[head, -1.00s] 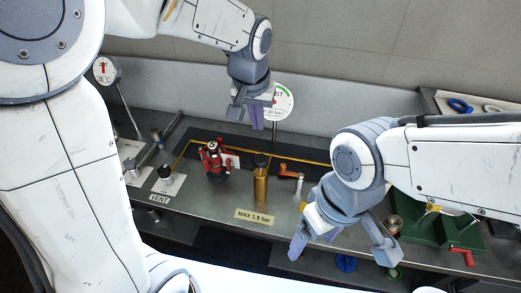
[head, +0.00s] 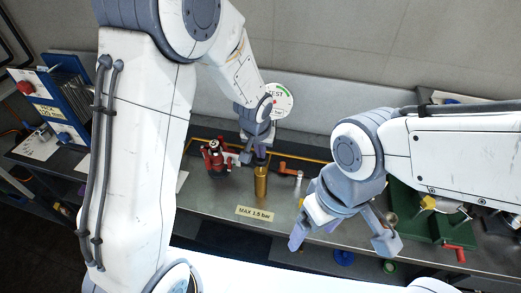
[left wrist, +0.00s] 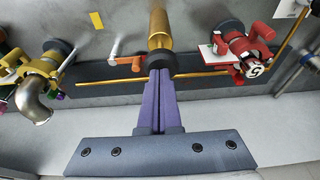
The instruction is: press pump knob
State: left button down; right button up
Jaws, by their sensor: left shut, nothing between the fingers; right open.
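The pump is an upright brass cylinder (head: 261,186) on the grey bench, with a black knob (left wrist: 161,63) on top. In the head view the knob is mostly hidden by my left gripper (head: 254,157). My left gripper is shut and empty, at the top of the pump. In the left wrist view its purple fingers (left wrist: 158,80) point at the knob and overlap its near edge; I cannot tell whether they touch it. My right gripper (head: 341,240) is open and empty, over the bench's front edge, right of the pump.
A red valve (head: 214,158) stands left of the pump, and an orange-handled lever (head: 289,172) is close on its right. A round test gauge (head: 277,100) stands behind. A "MAX 1.5 bar" label (head: 255,214) lies in front. A green stand (head: 408,222) is at right.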

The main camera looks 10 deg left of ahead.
aim_at(260, 160)
pick_arm(q)
notch_tip(260, 160, down, 4)
jog(key=b, duration=0.3)
jog(key=shift+r+b, duration=0.15)
jog(key=shift+b, duration=0.2)
jog(key=shift+s+r, duration=0.1)
jog(key=shift+r+p, duration=0.5)
jog(key=shift+p, duration=0.1)
notch_tip(260, 160, up, 3)
jog(key=p, duration=0.2)
jog(key=shift+r+p, duration=0.15)
jog(key=shift+p, duration=0.15)
jog(key=b+v, duration=0.2)
jog(key=v, duration=0.8)
